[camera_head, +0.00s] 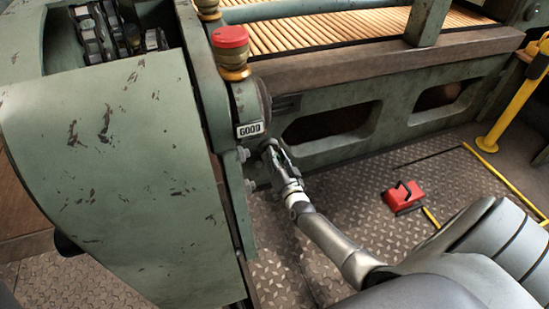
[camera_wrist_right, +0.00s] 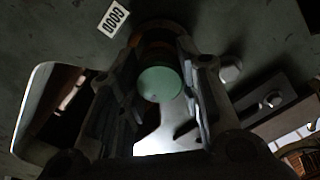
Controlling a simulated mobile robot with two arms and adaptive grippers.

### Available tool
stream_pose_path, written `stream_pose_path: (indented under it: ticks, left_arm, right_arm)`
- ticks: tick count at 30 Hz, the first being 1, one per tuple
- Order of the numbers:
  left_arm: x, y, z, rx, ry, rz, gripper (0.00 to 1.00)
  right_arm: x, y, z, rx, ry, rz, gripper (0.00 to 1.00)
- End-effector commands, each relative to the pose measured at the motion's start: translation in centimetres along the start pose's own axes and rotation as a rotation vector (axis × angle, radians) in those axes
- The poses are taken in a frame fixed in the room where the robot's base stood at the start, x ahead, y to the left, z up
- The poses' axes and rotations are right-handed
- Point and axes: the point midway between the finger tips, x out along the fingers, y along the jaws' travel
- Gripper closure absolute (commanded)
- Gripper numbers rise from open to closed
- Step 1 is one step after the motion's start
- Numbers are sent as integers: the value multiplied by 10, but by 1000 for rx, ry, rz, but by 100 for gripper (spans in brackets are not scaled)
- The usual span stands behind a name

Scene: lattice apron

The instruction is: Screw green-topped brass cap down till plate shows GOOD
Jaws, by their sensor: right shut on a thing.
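The green-topped brass cap (camera_wrist_right: 160,84) shows in the right wrist view as a round pale-green top with a darker brownish body behind it. My right gripper (camera_head: 271,152) is low on the machine's side, just below the small plate (camera_head: 250,129), which reads GOOD. In the wrist view, the fingers of the same gripper (camera_wrist_right: 160,55) stand on either side of the cap, shut on it. The plate (camera_wrist_right: 114,18) also shows there, rotated, and reads GOOD. In the head view the gripper hides the cap. My left gripper is not in view.
A red-topped brass cap (camera_head: 231,48) stands upright on the frame above the plate. A green machine cover (camera_head: 110,160) fills the left. A red object (camera_head: 403,195) lies on the tread-plate floor (camera_head: 345,225) at right. A yellow post (camera_head: 515,105) stands at far right.

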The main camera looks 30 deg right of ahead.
Motion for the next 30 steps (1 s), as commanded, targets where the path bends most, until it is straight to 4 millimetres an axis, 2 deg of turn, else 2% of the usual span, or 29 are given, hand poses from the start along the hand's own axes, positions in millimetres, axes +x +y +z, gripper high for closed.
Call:
stream_pose_path:
  ticks: [15, 21, 30]
  left_arm:
    - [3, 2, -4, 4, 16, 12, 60]
    - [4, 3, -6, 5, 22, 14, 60]
    - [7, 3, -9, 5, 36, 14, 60]
  right_arm:
    - [-1, 2, 2, 430, -2, 0, 91]
    - [-1, 2, 2, 528, -2, 1, 91]
    - [-1, 2, 2, 587, -2, 1, 91]
